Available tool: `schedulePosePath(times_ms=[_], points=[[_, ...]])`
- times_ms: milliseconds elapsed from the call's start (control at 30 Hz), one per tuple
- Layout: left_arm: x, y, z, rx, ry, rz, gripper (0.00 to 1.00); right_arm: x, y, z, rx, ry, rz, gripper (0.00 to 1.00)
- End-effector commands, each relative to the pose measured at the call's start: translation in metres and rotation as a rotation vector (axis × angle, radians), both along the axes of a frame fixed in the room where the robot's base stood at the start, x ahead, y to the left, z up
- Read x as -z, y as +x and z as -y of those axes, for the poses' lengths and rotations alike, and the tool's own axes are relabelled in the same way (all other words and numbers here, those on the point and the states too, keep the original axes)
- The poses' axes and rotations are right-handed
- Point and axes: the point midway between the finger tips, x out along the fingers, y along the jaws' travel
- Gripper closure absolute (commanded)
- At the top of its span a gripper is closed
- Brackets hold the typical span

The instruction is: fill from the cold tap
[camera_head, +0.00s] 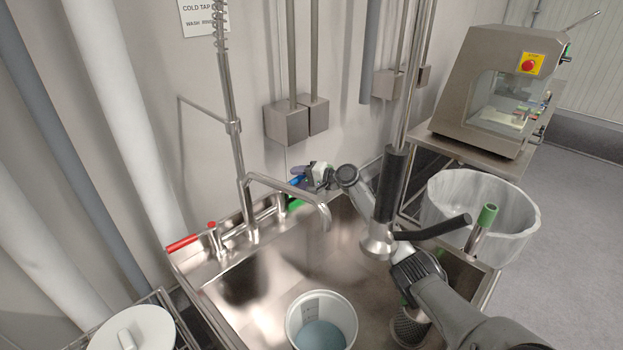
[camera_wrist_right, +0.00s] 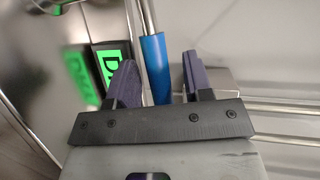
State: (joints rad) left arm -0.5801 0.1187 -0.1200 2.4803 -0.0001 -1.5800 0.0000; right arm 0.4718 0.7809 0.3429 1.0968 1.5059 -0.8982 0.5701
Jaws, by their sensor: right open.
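The blue cold tap lever (camera_wrist_right: 154,68) stands between the two dark fingers of my right gripper (camera_wrist_right: 158,75) in the right wrist view. The fingers are apart, one on each side, with a gap to the right finger. In the head view my right gripper (camera_head: 307,174) is at the back of the sink, and only a little blue shows beside it. The spout (camera_head: 303,196) bends over the basin. A white bucket (camera_head: 291,318) stands in the sink below and in front of the spout. Its inside is pale blue low down; I cannot tell whether that is liquid.
A red lever (camera_head: 182,243) is at the sink's left end. A spray head with a black grip (camera_head: 391,185) hangs near my right arm. A lined bin (camera_head: 515,207) and a steel machine (camera_head: 478,95) stand to the right. Green labels (camera_wrist_right: 105,66) are behind the fingers.

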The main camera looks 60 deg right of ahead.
Motion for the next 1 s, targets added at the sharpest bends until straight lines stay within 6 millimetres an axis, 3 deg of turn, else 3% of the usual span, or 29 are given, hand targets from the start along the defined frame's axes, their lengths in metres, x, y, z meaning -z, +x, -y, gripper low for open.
schedulePosePath(times_ms=[167,700,1000], points=[[-0.008,0.000,-0.002,0.004,0.007,0.000,0.69,-0.005,-0.019,0.003,0.000,-0.002,-0.003,0.54],[-0.033,0.000,0.000,0.001,0.001,0.000,0.69,-0.024,-0.108,0.018,0.000,-0.002,-0.004,0.54],[-0.037,0.000,0.002,-0.004,-0.007,0.000,0.69,-0.028,-0.129,0.021,-0.001,0.000,-0.002,0.54]])
